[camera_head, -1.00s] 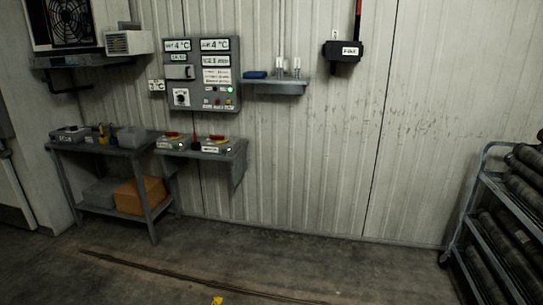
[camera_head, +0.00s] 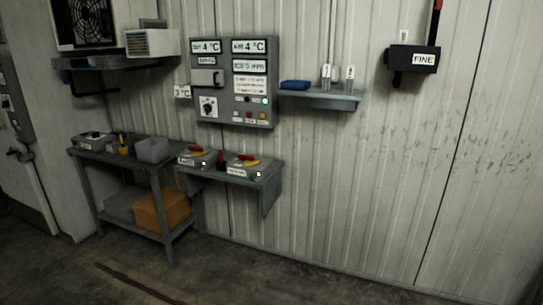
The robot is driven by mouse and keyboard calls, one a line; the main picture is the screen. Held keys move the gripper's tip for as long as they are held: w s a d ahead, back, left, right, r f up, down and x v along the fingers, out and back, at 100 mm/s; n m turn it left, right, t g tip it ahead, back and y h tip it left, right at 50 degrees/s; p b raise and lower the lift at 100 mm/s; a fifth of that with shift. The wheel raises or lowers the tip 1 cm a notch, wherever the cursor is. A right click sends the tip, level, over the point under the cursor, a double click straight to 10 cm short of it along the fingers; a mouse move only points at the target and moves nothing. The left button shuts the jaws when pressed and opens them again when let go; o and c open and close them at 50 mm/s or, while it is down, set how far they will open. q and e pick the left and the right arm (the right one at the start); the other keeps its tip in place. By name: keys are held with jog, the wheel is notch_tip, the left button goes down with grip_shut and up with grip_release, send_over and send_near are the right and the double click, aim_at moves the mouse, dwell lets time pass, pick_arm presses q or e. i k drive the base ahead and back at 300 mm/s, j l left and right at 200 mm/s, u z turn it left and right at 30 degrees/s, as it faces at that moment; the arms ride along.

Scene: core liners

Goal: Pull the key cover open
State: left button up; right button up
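A grey control panel (camera_head: 236,83) hangs on the ribbed wall, left of the picture's middle. It has two "4 °C" displays along its top. A small grey cover with a dark handle (camera_head: 207,78) is on its left half, above a round dial (camera_head: 208,107). The cover looks shut; whether it is the key cover, and what lies behind it, I cannot tell. White label plates, small coloured buttons and lights fill the panel's right and lower parts. Neither of my grippers shows in the head view.
Below the panel, a wall shelf (camera_head: 265,186) bears two devices with red and yellow parts. A grey table (camera_head: 82,154) with an orange box (camera_head: 161,211) below stands left of it. A small shelf (camera_head: 335,100) and a black "FINE" box (camera_head: 412,58) hang to the right.

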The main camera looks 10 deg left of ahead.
aim_at(205, 77)
jog(key=i+j+u, duration=0.3)
jog(key=i, duration=0.25)
jog(key=i+u, duration=0.25)
jog(key=i, duration=0.3)
